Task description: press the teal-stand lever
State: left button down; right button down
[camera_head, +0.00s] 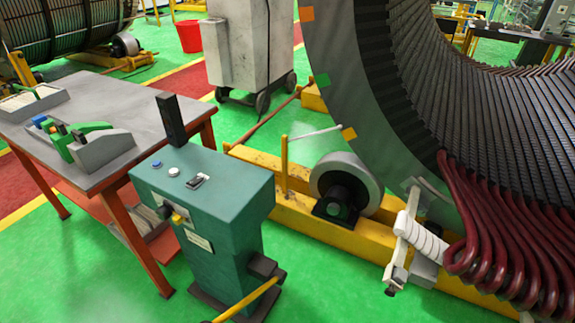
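The teal stand (228,211) stands upright on the green floor near the picture's centre. A yellow bar-shaped lever (248,300) slopes down and left from a black block (264,270) at the stand's lower right. Its lower end runs close to the bottom edge of the picture. The top carries a blue button, a white button and a small switch (197,181). Neither of my grippers shows in the head view.
A grey-topped table (150,100) with orange legs stands left of the teal stand, holding green-handled tools (92,127). The large stator (352,90) rests on a roller (345,182) and yellow base (290,222) to the right. Green floor (95,265) is clear at the lower left.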

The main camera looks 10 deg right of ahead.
aim_at(279, 278)
jog(key=k+j, duration=0.25)
jog(key=k, duration=0.2)
jog(key=k+j+z, duration=0.15)
jog(key=k+j, duration=0.15)
jog(key=k, duration=0.15)
